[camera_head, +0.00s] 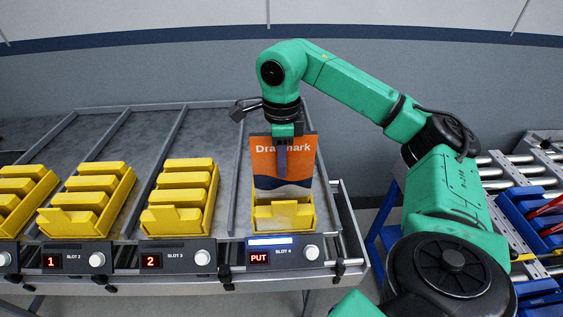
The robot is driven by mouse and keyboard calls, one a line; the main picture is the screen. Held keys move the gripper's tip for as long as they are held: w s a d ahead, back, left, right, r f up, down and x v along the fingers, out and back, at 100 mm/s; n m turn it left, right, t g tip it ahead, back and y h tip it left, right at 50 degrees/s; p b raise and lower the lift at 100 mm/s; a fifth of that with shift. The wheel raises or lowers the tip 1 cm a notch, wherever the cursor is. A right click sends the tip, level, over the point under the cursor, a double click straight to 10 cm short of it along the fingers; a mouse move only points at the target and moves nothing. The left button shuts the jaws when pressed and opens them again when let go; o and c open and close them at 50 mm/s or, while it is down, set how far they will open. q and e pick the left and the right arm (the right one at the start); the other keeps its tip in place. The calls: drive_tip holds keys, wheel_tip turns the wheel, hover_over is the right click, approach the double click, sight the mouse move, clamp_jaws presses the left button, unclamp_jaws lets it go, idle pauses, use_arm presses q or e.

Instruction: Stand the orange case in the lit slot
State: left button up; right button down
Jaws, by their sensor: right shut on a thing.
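The orange case (266,168), with white lettering and a dark blue and pale lower band, is upright in my right gripper (283,160). The gripper comes down from above and is shut on its upper part. The case's lower edge is at the yellow bin (306,218) of slot 4; whether it touches the bin floor I cannot tell. The slot 4 display (259,258) reads PUT, with a lit bluish bar (270,241) above it. My left gripper is not in view.
Several yellow bins stand left on the sloped grey rack (140,135); slots 2 (51,261) and 3 (151,261) show red numbers 1 and 2. A roller conveyor (500,170) with a blue tote (522,222) holding red items is at right. A bare lane lies left of slot 4.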

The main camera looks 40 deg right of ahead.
sight(282, 196)
drive_tip(key=shift+f, duration=0.1)
drive_tip(key=shift+f+b, duration=3.35)
drive_tip(key=shift+f, duration=0.75)
drive_tip(key=shift+c, duration=1.8)
unclamp_jaws()
drive_tip(key=shift+r, duration=0.1)
wheel_tip(282, 196, up, 8)
drive_tip(key=p, duration=0.7)
